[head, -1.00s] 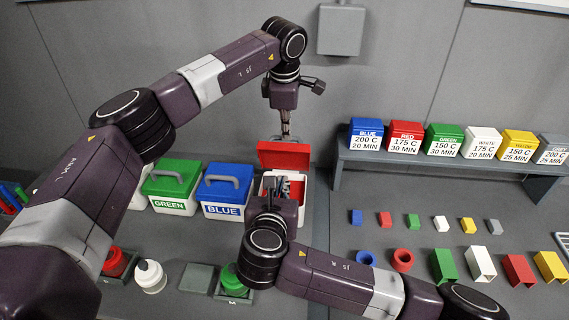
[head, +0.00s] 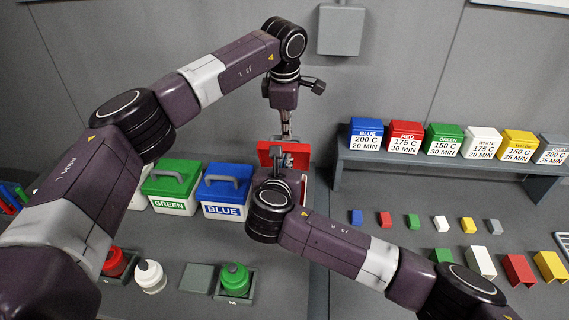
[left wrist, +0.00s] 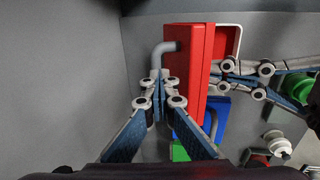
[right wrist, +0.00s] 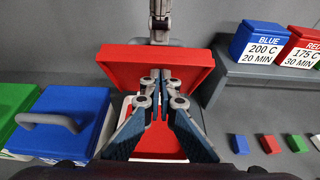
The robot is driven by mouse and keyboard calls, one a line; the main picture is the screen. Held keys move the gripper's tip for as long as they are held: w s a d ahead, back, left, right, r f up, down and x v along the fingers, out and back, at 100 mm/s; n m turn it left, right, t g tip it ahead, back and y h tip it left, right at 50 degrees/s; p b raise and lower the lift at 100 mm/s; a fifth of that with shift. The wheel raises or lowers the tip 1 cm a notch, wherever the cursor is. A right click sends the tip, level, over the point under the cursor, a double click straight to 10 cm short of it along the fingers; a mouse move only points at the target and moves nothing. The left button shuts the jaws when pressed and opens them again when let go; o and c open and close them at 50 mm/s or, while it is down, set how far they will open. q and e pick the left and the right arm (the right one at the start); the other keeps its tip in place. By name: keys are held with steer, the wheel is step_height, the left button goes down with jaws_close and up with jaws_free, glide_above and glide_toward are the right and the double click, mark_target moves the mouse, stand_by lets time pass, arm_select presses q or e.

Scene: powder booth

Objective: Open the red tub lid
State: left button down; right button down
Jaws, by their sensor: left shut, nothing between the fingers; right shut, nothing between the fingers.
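The red lid (head: 299,149) stands raised and tilted back at the far side of the white tub, its inner face towards me in the right wrist view (right wrist: 115,65). The tub's inside (right wrist: 158,143) looks red there. My left gripper (head: 285,136) is shut and empty behind the lid. In the left wrist view (left wrist: 160,78) its fingertips are beside the grey lid handle (left wrist: 159,50); I cannot tell whether they touch. My right gripper (right wrist: 160,76) is shut and empty, fingertips at or very near the lid's inner face. In the head view my right arm hides most of the tub.
A blue-lidded tub (head: 224,186) and a green-lidded tub (head: 170,186) stand left of it. A shelf (head: 440,164) with several labelled boxes stands at the right. Bottles, including a green one (head: 233,278), stand in front. Small coloured blocks lie on the right bench.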

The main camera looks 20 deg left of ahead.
arm_select(q)
steer(key=shift+s+f, duration=0.25)
steer(key=shift+f, duration=0.55)
arm_select(e)
steer(key=shift+w+r, duration=0.15)
steer(key=shift+w, duration=0.25)
arm_select(q)
steer(key=c, duration=2.7)
jaws_free()
steer(key=o, duration=0.7)
steer(key=shift+w+a+f, duration=0.1)
steer(key=shift+w, duration=0.1)
arm_select(e)
steer(key=shift+w, duration=0.15)
